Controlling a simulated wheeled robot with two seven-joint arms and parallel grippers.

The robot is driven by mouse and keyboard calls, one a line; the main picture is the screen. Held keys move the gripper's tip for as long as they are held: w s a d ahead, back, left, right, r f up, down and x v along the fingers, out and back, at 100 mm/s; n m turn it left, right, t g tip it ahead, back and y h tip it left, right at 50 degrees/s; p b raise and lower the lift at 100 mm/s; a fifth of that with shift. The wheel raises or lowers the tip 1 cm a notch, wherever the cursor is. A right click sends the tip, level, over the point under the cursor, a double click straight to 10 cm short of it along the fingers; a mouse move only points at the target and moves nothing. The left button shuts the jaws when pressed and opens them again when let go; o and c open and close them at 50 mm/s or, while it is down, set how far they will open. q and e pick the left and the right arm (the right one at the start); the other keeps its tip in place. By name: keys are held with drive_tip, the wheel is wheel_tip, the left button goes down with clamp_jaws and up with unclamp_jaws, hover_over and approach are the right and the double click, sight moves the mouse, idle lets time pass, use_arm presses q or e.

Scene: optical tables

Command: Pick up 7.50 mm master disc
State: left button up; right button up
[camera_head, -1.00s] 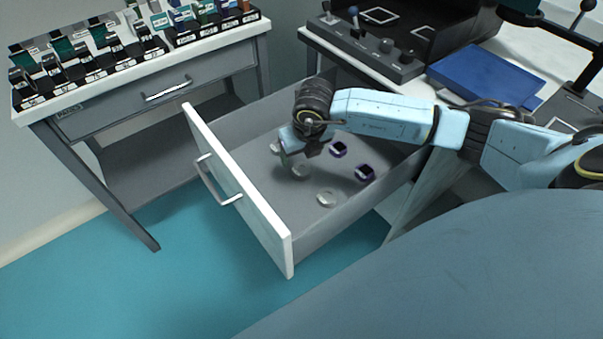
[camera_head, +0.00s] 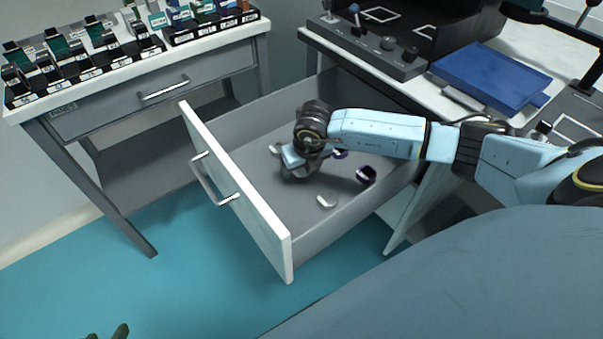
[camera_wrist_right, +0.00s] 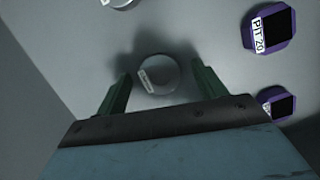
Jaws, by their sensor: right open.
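A clear round disc (camera_wrist_right: 158,74) with a small white label lies on the drawer floor in the right wrist view. The label is too small to read, so I cannot tell whether it is the 7.50 mm one. My right gripper (camera_wrist_right: 161,86) is open, with one green finger on each side of this disc. In the head view the right gripper (camera_head: 292,172) is low inside the open drawer and hides that disc. Another disc (camera_head: 327,201) lies nearer the drawer's front right. A further one (camera_head: 275,149) shows beside the wrist. My left gripper's fingertips (camera_head: 106,334) show apart at the bottom edge.
Purple-rimmed dark pieces (camera_head: 366,174) lie right of the gripper; one (camera_wrist_right: 270,27) has a "PIT 20" label. The drawer's white front (camera_head: 235,195) and grey walls enclose the space. A blue case (camera_head: 490,76) lies on the right table. Labelled holders stand on the left table.

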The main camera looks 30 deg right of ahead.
drive_tip(key=shift+c, duration=0.3)
drive_tip(key=c, duration=1.2)
drive_tip(key=shift+o, duration=0.2)
drive_tip(key=shift+r, duration=0.15)
